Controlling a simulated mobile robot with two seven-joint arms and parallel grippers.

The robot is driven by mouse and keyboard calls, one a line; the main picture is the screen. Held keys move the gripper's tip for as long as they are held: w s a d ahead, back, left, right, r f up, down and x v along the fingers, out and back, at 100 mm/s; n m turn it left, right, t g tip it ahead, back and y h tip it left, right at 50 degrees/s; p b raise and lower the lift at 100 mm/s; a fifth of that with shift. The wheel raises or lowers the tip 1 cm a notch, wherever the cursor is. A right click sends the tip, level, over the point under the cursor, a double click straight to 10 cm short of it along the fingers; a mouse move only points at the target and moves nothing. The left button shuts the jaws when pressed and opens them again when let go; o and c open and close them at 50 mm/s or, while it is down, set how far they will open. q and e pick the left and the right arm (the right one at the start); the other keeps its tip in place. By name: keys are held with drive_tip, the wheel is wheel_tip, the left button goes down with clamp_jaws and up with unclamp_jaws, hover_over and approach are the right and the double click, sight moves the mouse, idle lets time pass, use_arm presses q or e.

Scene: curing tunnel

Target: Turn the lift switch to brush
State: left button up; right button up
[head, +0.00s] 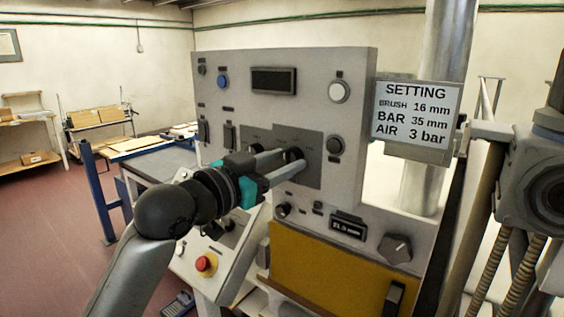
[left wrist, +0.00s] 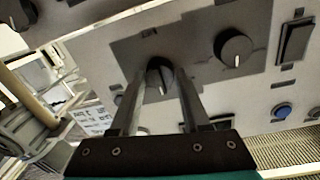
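The grey control panel (head: 310,110) carries a darker plate (head: 312,172) with two black rotary knobs. I cannot read their labels, so I cannot tell which is the lift switch. My left gripper (head: 280,158) reaches the right-hand knob (head: 294,154). In the left wrist view, this knob (left wrist: 160,76) sits between the fingertips of my left gripper (left wrist: 162,85), with a narrow gap on each side. Its white mark points down in that view. The second knob (left wrist: 234,48) stands free beside it. My right gripper is not in view.
A setting sign (head: 416,116) reads brush 16 mm, bar 35 mm, air 3 bar. A red emergency button (head: 206,263) is below the arm. A blue button (head: 222,81), a display (head: 273,80) and a yellow cover (head: 335,270) are on the panel. A grey housing (head: 530,185) with hoses is at right.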

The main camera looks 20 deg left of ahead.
use_arm(q)
clamp_jaws()
drive_tip(key=n+p, duration=0.7)
drive_tip(key=p, duration=0.1)
drive_tip(key=shift+r, duration=0.15)
drive_tip(key=shift+f+n+t+p, duration=0.2)
drive_tip(key=shift+n+t+p, duration=0.1)
drive_tip(key=shift+n+p, duration=1.75)
drive_tip(key=shift+n, duration=0.25)
drive_tip(key=o, duration=0.5)
unclamp_jaws()
